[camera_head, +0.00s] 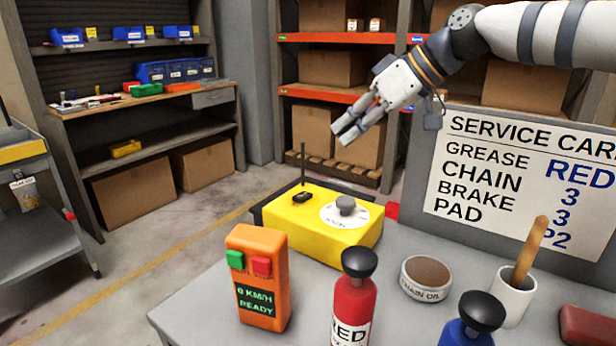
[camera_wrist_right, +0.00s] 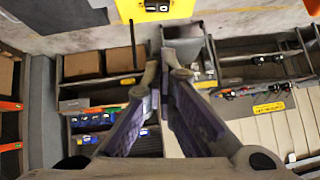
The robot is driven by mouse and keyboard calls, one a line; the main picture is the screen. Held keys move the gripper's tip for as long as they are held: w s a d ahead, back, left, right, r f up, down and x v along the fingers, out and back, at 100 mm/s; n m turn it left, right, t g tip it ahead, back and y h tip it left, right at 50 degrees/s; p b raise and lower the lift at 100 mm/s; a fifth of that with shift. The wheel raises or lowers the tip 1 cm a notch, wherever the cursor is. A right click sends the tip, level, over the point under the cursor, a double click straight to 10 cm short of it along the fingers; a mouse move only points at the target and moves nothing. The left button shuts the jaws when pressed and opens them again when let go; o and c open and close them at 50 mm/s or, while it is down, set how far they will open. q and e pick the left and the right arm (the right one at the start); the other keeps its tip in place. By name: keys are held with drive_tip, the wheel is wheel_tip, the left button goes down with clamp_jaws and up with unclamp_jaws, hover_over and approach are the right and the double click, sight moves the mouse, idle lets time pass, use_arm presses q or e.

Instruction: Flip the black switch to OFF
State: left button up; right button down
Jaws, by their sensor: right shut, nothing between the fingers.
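The yellow box (camera_head: 325,223) stands on the grey table. On its top are a small black switch (camera_head: 303,197) and a grey knob (camera_head: 346,204) on a white dial. I cannot tell the switch's position at this size. In the right wrist view the yellow box (camera_wrist_right: 126,10) is cut off at the top edge, with a black part (camera_wrist_right: 157,6) on it. My right gripper (camera_head: 340,133) hangs in the air above and behind the box, apart from it. Its fingers are shut and empty, and they also show in the right wrist view (camera_wrist_right: 165,73). My left gripper is not in view.
A thin black rod (camera_head: 303,160) stands upright by the switch. An orange controller (camera_head: 259,280), a red bottle (camera_head: 354,300), a blue bottle (camera_head: 470,328), a chain oil tin (camera_head: 426,292) and a white cup (camera_head: 509,300) crowd the table front. A service card (camera_head: 520,185) stands right.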

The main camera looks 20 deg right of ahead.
drive_tip(key=b, duration=0.1)
hover_over(309, 196)
wheel_tip(309, 196, down, 8)
drive_tip(key=shift+r, duration=0.1)
wheel_tip(309, 196, down, 2)
drive_tip(key=shift+s, duration=0.15)
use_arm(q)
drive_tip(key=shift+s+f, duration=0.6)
use_arm(e)
drive_tip(key=shift+a+f, duration=0.1)
drive_tip(key=shift+f, duration=0.5)
